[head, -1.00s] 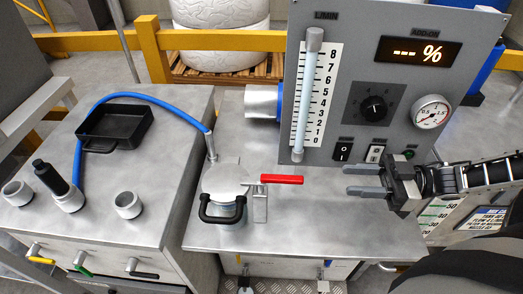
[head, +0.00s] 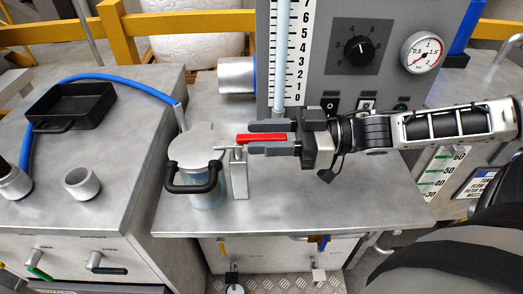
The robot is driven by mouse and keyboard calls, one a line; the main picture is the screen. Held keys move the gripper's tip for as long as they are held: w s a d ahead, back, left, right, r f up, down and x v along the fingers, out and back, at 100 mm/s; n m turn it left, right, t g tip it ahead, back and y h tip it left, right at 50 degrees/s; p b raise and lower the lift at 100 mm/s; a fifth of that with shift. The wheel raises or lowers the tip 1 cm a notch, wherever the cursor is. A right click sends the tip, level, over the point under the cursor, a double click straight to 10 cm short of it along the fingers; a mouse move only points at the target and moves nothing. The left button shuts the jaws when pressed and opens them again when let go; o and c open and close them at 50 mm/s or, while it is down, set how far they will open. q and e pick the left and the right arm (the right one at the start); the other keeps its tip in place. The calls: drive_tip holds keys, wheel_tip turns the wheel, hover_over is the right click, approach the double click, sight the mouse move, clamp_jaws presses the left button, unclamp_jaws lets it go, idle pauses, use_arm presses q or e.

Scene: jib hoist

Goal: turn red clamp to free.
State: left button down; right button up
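The red clamp handle (head: 246,139) points right from a metal post (head: 239,176) beside the lidded pot (head: 197,147) with its black loop handle (head: 194,183). My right gripper (head: 257,138) comes in from the right, with one finger beyond the red handle and one on its near side. The fingers are about as far apart as before, so it looks open around the handle; contact is hard to tell. My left gripper is not in view.
The grey control panel (head: 385,80) with dial and gauge stands close behind my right gripper. A blue hose (head: 110,76) runs to the pot. A black tray (head: 70,106) lies on the left bench. The worktop (head: 310,195) in front is clear.

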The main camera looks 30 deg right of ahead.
drive_tip(key=shift+w+a, duration=0.15)
drive_tip(key=shift+a, duration=0.15)
clamp_jaws()
